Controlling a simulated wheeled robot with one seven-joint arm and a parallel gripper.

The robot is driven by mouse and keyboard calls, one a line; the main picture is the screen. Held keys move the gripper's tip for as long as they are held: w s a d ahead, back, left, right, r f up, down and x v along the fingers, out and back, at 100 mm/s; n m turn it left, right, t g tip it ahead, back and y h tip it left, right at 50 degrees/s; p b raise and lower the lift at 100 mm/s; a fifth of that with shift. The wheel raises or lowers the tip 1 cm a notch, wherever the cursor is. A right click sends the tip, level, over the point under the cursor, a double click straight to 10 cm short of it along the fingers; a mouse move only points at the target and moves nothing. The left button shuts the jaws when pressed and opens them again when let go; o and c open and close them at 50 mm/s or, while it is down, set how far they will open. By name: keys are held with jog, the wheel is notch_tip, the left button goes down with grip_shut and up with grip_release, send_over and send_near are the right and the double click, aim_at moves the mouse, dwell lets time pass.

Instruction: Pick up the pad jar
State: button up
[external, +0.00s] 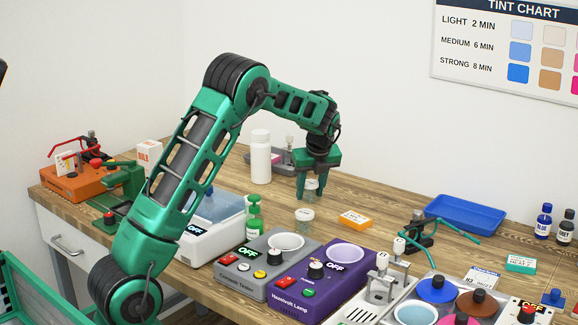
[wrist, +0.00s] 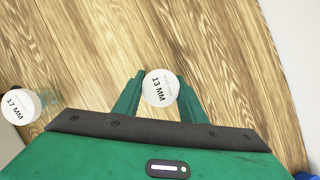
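A small clear jar with a white lid marked "13 MM" (wrist: 160,88) stands between the two fingers of my gripper (wrist: 160,92). In the external view, my gripper (external: 312,190) points straight down over the bench with this jar (external: 312,185) between its fingers. The fingers lie close on both sides of the lid; whether they press on the jar cannot be told. A second jar with a white lid marked "17 MM" (wrist: 16,106) stands apart, to the left in the wrist view. It also shows in the external view (external: 305,215), in front of my gripper.
A tall white bottle (external: 260,157) and a grey tray (external: 284,168) stand left of my gripper. An orange box (external: 355,219) lies to its right. A grey tester (external: 268,266) and a purple lamp unit (external: 322,278) stand in front. A blue tray (external: 466,213) lies farther right.

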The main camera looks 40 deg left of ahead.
aim_at(309, 181)
jog(key=shift+c, duration=0.8)
jog(key=shift+r, duration=0.85)
notch_tip(309, 181, up, 3)
jog(key=shift+f, duration=0.1)
jog(key=s+a+r, duration=0.6)
jog(key=a, duration=0.4)
notch_tip(309, 181, up, 12)
jog(key=s+a+f+n, duration=0.1)
jog(key=s+a, duration=0.1)
jog(key=a, duration=2.8)
jog(key=shift+g, duration=0.3)
notch_tip(309, 181, down, 21)
jog(key=shift+f, duration=0.2)
